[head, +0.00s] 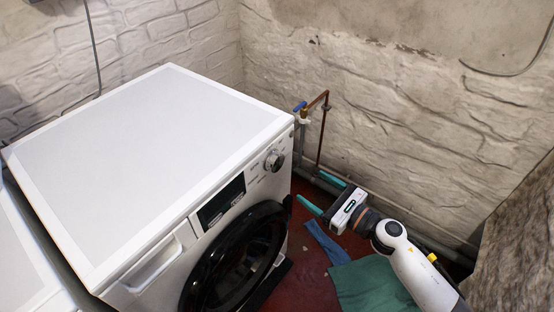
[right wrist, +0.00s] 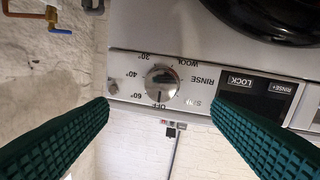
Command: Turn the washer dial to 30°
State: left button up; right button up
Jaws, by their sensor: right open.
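The washer dial (head: 273,160) is a round silver knob at the right end of the front panel of the white washer (head: 150,150). In the right wrist view the dial (right wrist: 162,82) appears upside down, ringed by OFF, 60°, 40°, 30°, WOOL, RINSE and SPIN. OFF is below it and 30° at upper left. A dark mark shows on its face; I cannot tell its exact setting. My right gripper (head: 310,186) is open and empty, right of the washer front, its teal fingers apart from the dial. In the wrist view the fingers (right wrist: 159,103) flank the dial. My left gripper is out of view.
The black round door (head: 235,262) and dark display (head: 221,202) are on the washer front. Pipes with a blue-handled valve (head: 300,107) run along the wall behind. A green cloth (head: 375,283) and a blue cloth (head: 325,243) lie on the red floor.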

aim_at(278, 164)
jog(key=x, duration=1.2)
jog(key=shift+s+r, duration=0.15)
jog(key=c, duration=1)
